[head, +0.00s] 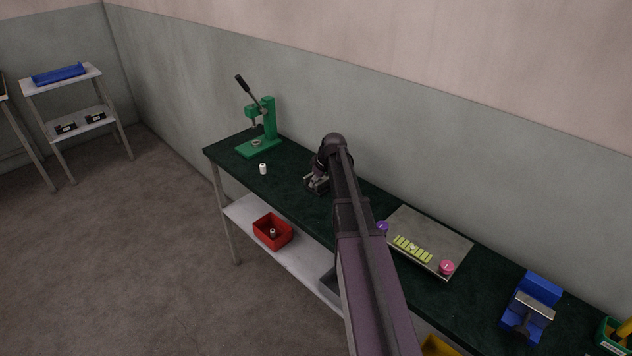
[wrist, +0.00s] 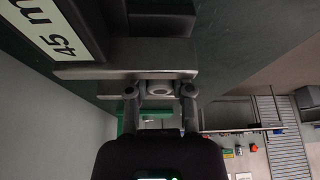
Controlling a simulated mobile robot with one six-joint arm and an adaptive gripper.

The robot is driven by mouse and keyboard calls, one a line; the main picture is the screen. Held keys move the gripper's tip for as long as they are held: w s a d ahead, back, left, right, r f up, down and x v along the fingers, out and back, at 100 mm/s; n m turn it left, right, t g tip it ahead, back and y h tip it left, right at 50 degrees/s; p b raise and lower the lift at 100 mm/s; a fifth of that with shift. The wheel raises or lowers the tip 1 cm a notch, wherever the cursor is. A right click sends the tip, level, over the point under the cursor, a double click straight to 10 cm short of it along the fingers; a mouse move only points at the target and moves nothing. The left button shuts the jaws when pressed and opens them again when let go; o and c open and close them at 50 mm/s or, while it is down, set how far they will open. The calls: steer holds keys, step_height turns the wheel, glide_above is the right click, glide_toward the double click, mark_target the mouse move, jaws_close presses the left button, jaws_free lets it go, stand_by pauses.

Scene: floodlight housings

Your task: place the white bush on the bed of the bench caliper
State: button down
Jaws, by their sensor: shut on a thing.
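In the wrist view my gripper (wrist: 161,90) is shut on a small round piece with a hole, which looks like the bush (wrist: 160,87); it shows grey in the shade. The bush is right by a flat metal bar of the bench caliper (wrist: 90,73); I cannot tell whether they touch. A display beside the bar reads "45 m", cut off by the frame edge. In the head view my gripper (head: 317,183) is low over the dark green bench, left of my arm. The caliper cannot be made out there.
A small white cylinder (head: 263,169) stands on the bench (head: 290,165), near a green press (head: 268,118). A grey tray (head: 440,232) with yellow-green blocks lies right of my arm, with a blue vise-like tool (head: 532,304) farther right. A red bin (head: 272,232) sits on the lower shelf.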

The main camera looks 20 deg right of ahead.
steer(key=c, duration=0.5)
jaws_free()
steer(key=shift+r, duration=0.15)
steer(key=p+v, duration=0.2)
steer(key=p, duration=0.1)
steer(key=shift+s+r, duration=0.1)
steer(key=shift+r, duration=0.3)
steer(key=p+v, duration=0.8)
steer(key=v, duration=0.1)
steer(key=shift+r, duration=0.1)
steer(key=s+a+f+m+g+h, duration=0.1)
steer(key=s+a+m+g, duration=0.3)
steer(key=s+a, duration=1.7)
steer(key=a+m+h, duration=0.1)
steer(key=a, duration=0.2)
steer(key=shift+s+a+f, duration=0.2)
steer(key=shift+s+a, duration=0.2)
